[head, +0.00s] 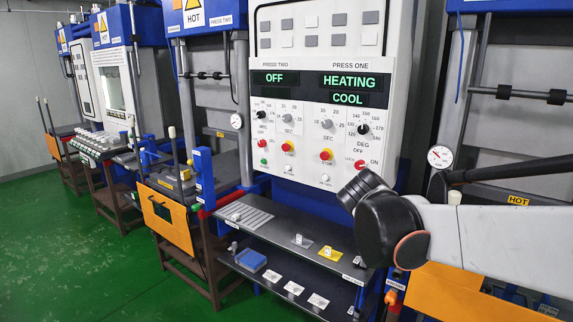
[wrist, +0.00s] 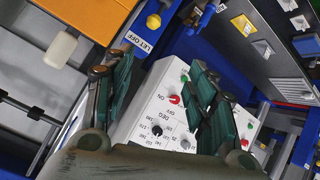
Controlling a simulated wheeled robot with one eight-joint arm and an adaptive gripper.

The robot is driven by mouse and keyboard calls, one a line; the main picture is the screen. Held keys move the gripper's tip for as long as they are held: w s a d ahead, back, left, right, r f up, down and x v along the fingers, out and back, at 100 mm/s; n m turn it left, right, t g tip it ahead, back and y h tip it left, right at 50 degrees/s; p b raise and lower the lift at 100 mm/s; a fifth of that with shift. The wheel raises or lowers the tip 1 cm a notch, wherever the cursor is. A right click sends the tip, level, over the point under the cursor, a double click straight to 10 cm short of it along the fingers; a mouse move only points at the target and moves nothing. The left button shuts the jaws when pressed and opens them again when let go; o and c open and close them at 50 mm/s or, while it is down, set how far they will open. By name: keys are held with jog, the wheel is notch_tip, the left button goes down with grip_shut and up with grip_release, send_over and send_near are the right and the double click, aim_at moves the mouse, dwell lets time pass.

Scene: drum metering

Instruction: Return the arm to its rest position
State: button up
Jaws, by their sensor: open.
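My arm reaches in from the right edge of the head view, and its black end joint is in front of the lower right of the control panel (head: 330,110). The fingers of my gripper cannot be made out there. In the wrist view my gripper (wrist: 163,68) is open, its two dark green fingers spread wide with nothing between them. The control panel (wrist: 150,112) shows behind and between the fingers, tilted, with knobs and red and green buttons. I cannot tell the exact distance between the fingers and the panel.
The panel displays read OFF, HEATING and COOL. A dark shelf (head: 290,240) below carries small tagged items and a yellow piece (head: 331,253); a blue block (head: 250,260) lies on the lower shelf. More presses stand left and right. Green floor (head: 60,250) is free at the left.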

jog(key=s+a+f+y, duration=0.1)
jog(key=s+f+y, duration=0.1)
jog(key=s, duration=0.7)
jog(key=s+a+f+n+g+y, duration=0.1)
jog(key=s+a+f+y, duration=0.1)
jog(key=s, duration=0.6)
jog(key=s+a+f+n+y, duration=0.1)
jog(key=s+f, duration=0.3)
jog(key=s, duration=0.5)
jog(key=shift+s+a+f+g+y, duration=0.25)
jog(key=shift+s+f+g+y, duration=0.15)
jog(key=shift+y, duration=0.3)
